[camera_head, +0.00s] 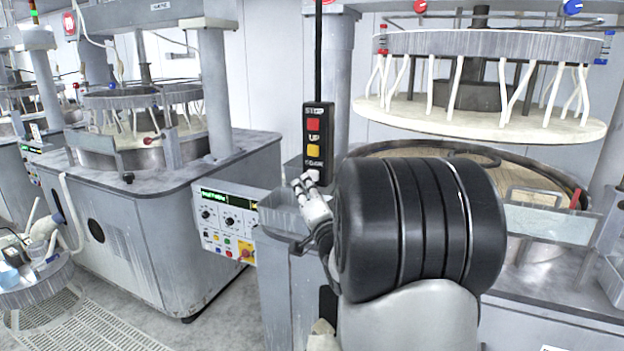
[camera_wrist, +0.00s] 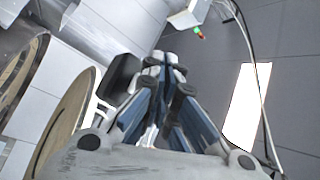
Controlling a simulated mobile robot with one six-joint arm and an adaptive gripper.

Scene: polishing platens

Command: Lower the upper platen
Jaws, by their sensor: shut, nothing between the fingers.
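The upper platen (camera_head: 480,115) hangs raised at the right of the head view, a pale disc with white tubes above it. A gap separates it from the lower platen (camera_head: 400,158), which my arm partly hides. A black button pendant (camera_head: 318,111) hangs left of it, with a red button (camera_head: 313,124) under "STOP", a yellow button (camera_head: 313,150) under "UP" and a lower label. My gripper (camera_head: 304,181) is shut and empty, its tips at the pendant's lower end, covering the lowest button area. I cannot tell whether they touch. In the wrist view the closed fingers (camera_wrist: 165,62) point upward.
A grey column (camera_head: 340,80) stands close behind the pendant. Floor shows between the machines.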

